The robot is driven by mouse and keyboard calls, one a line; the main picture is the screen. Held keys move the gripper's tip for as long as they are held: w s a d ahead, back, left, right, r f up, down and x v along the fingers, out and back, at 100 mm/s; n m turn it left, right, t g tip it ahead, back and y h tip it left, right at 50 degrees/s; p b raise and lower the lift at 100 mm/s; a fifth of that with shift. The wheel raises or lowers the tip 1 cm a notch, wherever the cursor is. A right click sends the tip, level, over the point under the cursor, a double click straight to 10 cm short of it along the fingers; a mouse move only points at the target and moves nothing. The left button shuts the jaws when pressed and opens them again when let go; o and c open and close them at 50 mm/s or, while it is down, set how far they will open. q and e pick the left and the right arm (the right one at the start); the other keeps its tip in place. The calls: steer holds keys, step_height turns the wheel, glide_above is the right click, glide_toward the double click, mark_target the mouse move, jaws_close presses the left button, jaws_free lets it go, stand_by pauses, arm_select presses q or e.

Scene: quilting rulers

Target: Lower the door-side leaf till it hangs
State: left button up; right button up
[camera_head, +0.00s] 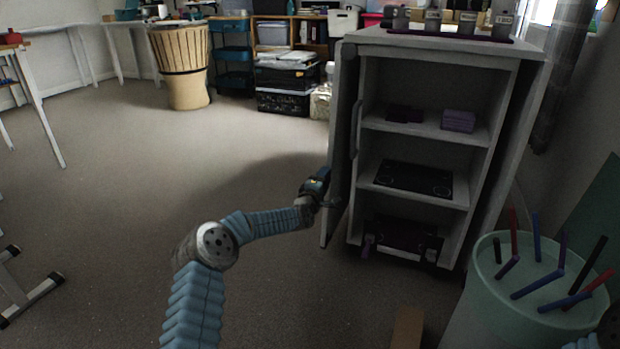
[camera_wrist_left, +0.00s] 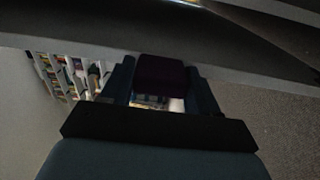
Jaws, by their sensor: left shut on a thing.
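The grey leaf (camera_head: 341,125) is a narrow panel along the left side of the white cabinet (camera_head: 500,120). It reaches from near the cabinet top down towards the floor, almost upright, its lower end slightly out to the left. My left gripper (camera_head: 326,198) is at the leaf's lower part. In the left wrist view its fingers (camera_wrist_left: 160,88) are shut on a dark purple block-like piece (camera_wrist_left: 160,75), in front of a grey panel edge (camera_wrist_left: 60,45). Whether the piece is fixed to the leaf is hard to see.
The cabinet's open shelves hold dark and purple items, and several grey containers (camera_head: 433,20) stand on top. A pale green bin (camera_head: 475,290) with coloured sticks stands front right. A wooden drum-like basket (camera_head: 182,65) is at the back. The carpet (camera_head: 120,180) left of the leaf is clear.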

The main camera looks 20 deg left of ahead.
arm_select(q)
steer(key=shift+d+f, duration=0.25)
steer(key=shift+d, duration=0.75)
steer(key=o, duration=1.4)
steer(key=shift+r, duration=0.1)
steer(key=shift+a, duration=0.1)
steer(key=s+p, duration=0.1)
steer(key=s, duration=1.2)
steer(key=shift+s+a+p, duration=0.2)
steer(key=shift+s+p, duration=0.2)
